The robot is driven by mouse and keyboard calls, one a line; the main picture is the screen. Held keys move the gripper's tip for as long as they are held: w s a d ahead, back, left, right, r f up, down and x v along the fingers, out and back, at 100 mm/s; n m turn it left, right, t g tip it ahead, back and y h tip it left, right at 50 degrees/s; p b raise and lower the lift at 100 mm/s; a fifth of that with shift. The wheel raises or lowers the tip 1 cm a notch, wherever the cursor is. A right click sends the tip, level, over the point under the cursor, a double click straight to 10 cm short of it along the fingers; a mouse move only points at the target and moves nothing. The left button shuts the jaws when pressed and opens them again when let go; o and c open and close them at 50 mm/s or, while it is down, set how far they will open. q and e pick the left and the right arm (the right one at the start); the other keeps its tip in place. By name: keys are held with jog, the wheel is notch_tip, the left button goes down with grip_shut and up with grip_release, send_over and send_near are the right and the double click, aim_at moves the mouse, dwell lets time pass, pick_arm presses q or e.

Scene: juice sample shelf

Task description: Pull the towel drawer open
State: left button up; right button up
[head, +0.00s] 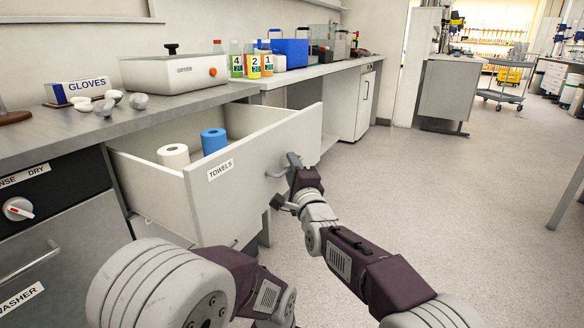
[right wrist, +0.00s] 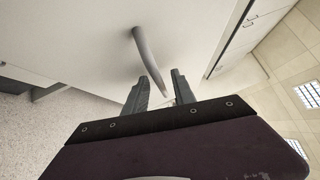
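The white towel drawer (head: 235,185), labelled TOWELS, stands pulled out from under the counter in the head view. A white roll (head: 173,157) and a blue roll (head: 213,141) are inside it. Its grey bar handle (head: 276,174) is on the front panel and also shows in the right wrist view (right wrist: 146,50). My right gripper (head: 294,163) is at the handle. In the right wrist view its two fingers (right wrist: 160,82) are apart, with the handle bar between them and a gap showing. My left arm enters at the bottom; its gripper is out of view.
The counter (head: 130,120) holds a gloves box (head: 82,88), a white device (head: 172,70) and several numbered bottles (head: 252,66). A washer panel (head: 60,245) with a handle is left of the drawer. The floor to the right is clear.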

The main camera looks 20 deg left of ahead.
jog(key=p+v, duration=0.2)
jog(key=v, duration=0.7)
dwell(0.5)
